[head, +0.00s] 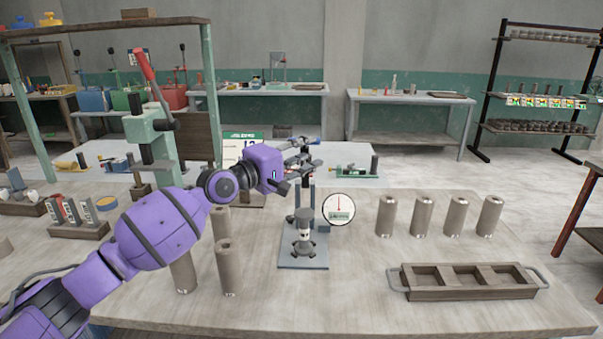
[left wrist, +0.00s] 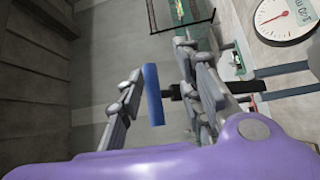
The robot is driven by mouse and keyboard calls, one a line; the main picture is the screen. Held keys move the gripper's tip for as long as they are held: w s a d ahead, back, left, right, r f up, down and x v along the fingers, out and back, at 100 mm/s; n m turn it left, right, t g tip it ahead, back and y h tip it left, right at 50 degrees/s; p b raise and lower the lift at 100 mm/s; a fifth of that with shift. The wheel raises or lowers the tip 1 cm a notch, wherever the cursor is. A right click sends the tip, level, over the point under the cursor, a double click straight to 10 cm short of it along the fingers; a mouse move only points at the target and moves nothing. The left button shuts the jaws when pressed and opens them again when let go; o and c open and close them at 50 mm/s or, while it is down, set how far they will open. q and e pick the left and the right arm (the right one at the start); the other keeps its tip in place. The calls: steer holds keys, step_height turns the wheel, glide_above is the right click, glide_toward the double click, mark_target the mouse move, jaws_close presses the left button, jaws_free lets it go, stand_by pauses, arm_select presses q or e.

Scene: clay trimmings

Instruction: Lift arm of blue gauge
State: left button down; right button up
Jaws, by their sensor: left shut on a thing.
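The gauge stands on the bench in the head view, with a grey-blue base plate (head: 290,263), a dark post and a round white dial (head: 339,209) with a red needle. The dial also shows at the top right of the left wrist view (left wrist: 287,17). My left gripper (head: 304,152) is at the top of the gauge, coming from the left. In the left wrist view it is shut on the gauge's blue arm (left wrist: 153,95), which lies between the fingers. A black rod (left wrist: 180,91) runs right from there. My right gripper is not in view.
Several brown cylinders (head: 386,216) stand right of the gauge, and others (head: 229,267) stand under my left arm. A wooden tray with compartments (head: 460,293) lies at front right. A green press with a red lever (head: 152,130) stands at left. The bench between gauge and tray is clear.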

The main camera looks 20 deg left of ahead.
arm_select(q)
steer(key=shift+w+a+r+n, duration=0.15)
steer(key=shift+w+r+n, duration=0.2)
steer(key=shift+w, duration=0.1)
steer(key=c, duration=1.8)
jaws_free()
steer(key=shift+w+f, duration=0.15)
steer(key=shift+f, duration=0.15)
steer(key=shift+o, duration=0.7)
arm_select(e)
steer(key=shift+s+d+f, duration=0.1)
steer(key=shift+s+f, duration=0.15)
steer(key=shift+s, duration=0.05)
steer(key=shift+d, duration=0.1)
arm_select(q)
steer(key=v, duration=1.2)
steer(key=shift+r, duration=0.3)
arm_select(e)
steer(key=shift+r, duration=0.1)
